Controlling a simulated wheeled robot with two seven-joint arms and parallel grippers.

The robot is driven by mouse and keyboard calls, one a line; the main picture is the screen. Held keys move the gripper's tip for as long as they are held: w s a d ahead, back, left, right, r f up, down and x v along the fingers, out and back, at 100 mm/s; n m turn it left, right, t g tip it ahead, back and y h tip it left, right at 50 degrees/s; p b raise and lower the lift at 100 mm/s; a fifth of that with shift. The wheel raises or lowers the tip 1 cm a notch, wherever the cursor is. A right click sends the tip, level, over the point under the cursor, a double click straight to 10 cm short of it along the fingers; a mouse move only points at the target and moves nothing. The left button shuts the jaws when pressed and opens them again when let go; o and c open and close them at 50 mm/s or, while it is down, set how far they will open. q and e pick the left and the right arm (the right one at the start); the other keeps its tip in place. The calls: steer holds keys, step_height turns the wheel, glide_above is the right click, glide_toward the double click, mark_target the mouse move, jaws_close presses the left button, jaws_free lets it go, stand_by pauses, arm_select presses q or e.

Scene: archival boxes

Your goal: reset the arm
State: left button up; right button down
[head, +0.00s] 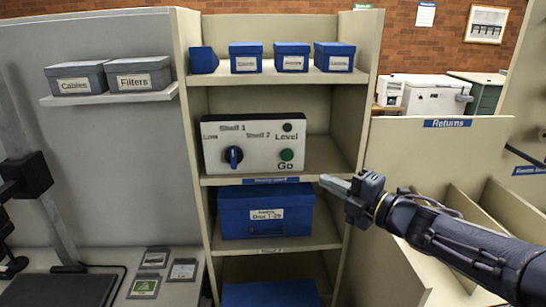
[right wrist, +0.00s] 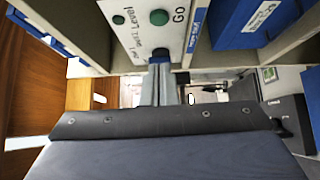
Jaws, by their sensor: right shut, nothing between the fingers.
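My right arm comes in from the right in the head view. Its gripper (head: 328,181) is shut and empty, pointing left in front of the shelf unit's right upright. Its fingers (right wrist: 158,88) also show together in the right wrist view. My left gripper is not in view.
A large blue box (head: 266,211) sits below the panel, and small blue boxes (head: 291,57) stand on the top shelf. Two grey boxes (head: 139,76) are on a left wall shelf. Returns bins (head: 470,210) lie behind my right arm. Cards (head: 145,286) lie lower left.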

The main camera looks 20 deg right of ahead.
steer(key=s+d+f+m+g+h, duration=0.1)
steer(key=s+d+f+m+h, duration=0.15)
steer(key=m+h, duration=0.45)
steer(key=s+d+f+m+g+h, duration=0.1)
steer(key=s+d+f+m+h, duration=0.2)
steer(key=m, duration=0.7)
steer(key=s+a+f+m+g+y, duration=0.3)
steer(key=s+a+f+m+g, duration=0.1)
steer(key=s+a, duration=0.3)
steer(key=s+a+f+m+g+y, duration=0.2)
steer(key=s+a+f+m+g, duration=0.2)
steer(key=s, duration=0.7)
steer(key=a+f, duration=0.2)
steer(key=a, duration=0.2)
steer(key=shift+f+g+y+p, duration=0.3)
steer(key=shift+f+g+y, duration=0.1)
